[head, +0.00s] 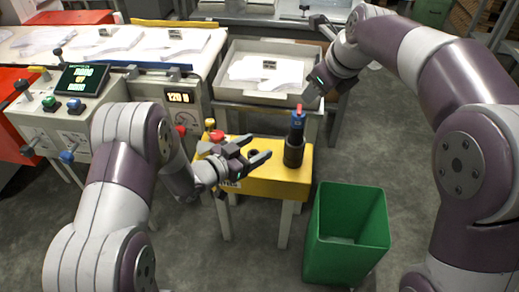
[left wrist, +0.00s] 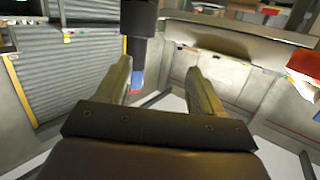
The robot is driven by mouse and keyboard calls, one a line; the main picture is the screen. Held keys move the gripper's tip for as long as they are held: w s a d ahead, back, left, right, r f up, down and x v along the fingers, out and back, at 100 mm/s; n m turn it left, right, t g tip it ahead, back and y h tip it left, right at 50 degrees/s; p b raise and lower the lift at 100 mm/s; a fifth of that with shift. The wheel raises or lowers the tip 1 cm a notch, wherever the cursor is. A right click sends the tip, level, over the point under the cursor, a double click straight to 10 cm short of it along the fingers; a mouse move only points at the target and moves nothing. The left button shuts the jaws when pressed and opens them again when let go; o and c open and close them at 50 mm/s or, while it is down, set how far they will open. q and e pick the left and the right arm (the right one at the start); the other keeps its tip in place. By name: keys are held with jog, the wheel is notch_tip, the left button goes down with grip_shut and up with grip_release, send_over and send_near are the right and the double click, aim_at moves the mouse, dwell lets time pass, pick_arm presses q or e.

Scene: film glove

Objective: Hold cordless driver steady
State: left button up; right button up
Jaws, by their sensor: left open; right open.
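My right gripper (head: 308,62) is open and empty, above and right of the driver.
A green bin (head: 345,225) stands on the floor right of the stand. A grey tray with white sheets (head: 265,72) lies behind. A control panel (head: 75,110) is at left. Red and yellow knobs (head: 214,130) sit on the stand's left end.

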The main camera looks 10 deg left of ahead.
aim_at(291, 134)
pick_arm(q)
jog(key=w+d+h, duration=0.1)
jog(key=w+d, duration=0.1)
jog(key=d, duration=0.1)
jog(key=w+d+h, duration=0.1)
jog(key=w+d, duration=0.1)
jog(key=d, duration=0.2)
jog(key=w+d+r+m+h, duration=0.1)
jog(key=w+d, duration=0.2)
jog(key=shift+w+d, duration=0.1)
jog(key=shift+d, duration=0.2)
jog(key=shift+c, duration=0.3)
